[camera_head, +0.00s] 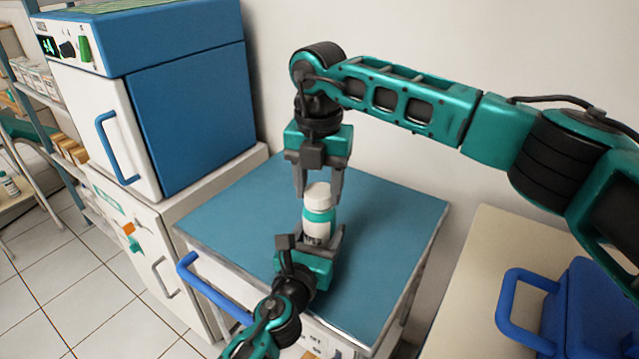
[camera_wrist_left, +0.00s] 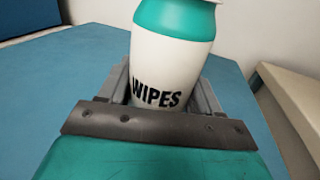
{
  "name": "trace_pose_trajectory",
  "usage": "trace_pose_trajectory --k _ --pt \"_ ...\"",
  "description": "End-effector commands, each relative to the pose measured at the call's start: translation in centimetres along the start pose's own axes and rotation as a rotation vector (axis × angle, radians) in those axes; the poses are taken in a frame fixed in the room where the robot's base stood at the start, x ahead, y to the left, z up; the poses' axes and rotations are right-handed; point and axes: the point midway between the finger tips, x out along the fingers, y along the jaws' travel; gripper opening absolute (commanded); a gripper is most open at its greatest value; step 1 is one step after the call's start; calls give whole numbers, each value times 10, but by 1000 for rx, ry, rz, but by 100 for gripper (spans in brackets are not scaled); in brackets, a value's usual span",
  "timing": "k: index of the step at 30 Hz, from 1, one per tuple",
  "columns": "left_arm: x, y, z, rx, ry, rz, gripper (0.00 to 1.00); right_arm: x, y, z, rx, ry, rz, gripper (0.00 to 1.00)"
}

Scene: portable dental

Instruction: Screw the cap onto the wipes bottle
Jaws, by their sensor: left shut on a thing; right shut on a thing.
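The wipes bottle (camera_head: 318,222) is white with a teal band and stands upright over the blue cart top (camera_head: 400,215). In the left wrist view the bottle (camera_wrist_left: 165,70) shows the word WIPES. My left gripper (camera_head: 318,240) is shut around its lower body; in the left wrist view the fingers (camera_wrist_left: 170,88) flank it. The white cap (camera_head: 318,193) is at the top of the bottle. My right gripper (camera_head: 319,190) points down from above and is shut on the cap. I cannot tell how far the cap is seated.
A blue and white cabinet unit (camera_head: 190,100) stands at the left. A blue case with a handle (camera_head: 570,310) sits on a beige surface (camera_head: 485,265) at the right. The cart top around the bottle is clear. A white wall is behind.

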Motion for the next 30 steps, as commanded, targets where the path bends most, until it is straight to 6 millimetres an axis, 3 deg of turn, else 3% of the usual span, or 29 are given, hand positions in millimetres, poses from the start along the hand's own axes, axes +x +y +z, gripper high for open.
trace_pose_trajectory --k 18,24,25,30 --pt "0 0 -1 0 2 1 0 0 2 2 1139 -1 3 24" --pt "0 1 -1 0 3 2 0 0 2 2 1187 -1 3 24" --pt "0 1 -1 0 3 2 0 0 2 2 1187 -1 3 55" --pt "0 1 -1 0 2 1 0 0 2 1 1186 -1 3 71"
